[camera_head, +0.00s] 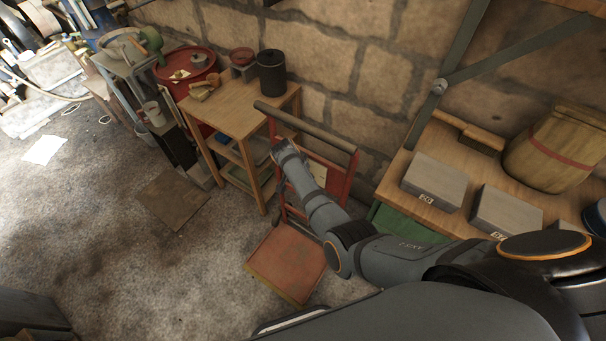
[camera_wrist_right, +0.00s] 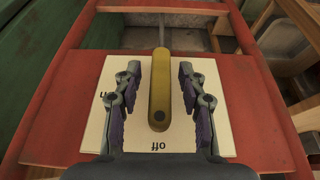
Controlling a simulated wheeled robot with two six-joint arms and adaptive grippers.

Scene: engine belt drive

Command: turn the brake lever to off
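The brake lever is a yellow bar (camera_wrist_right: 159,85) in front of a white plate (camera_wrist_right: 215,115) on a red panel (camera_wrist_right: 60,95). A dark dot marks its lower end, just above the inverted word "off". Another inverted label, partly covered, is at the plate's left. My right gripper (camera_wrist_right: 158,108) is open, one finger on each side of the lever, with visible gaps. In the head view my right gripper (camera_head: 288,150) is at the red stand (camera_head: 340,180), where I cannot make out the lever. My left gripper is out of view.
A grey roller bar (camera_head: 305,127) tops the stand, and a red plate (camera_head: 287,262) lies at its foot. A wooden table (camera_head: 235,100) stands to the left. A workbench (camera_head: 410,185) with grey blocks is at the right. The floor at left is mostly clear.

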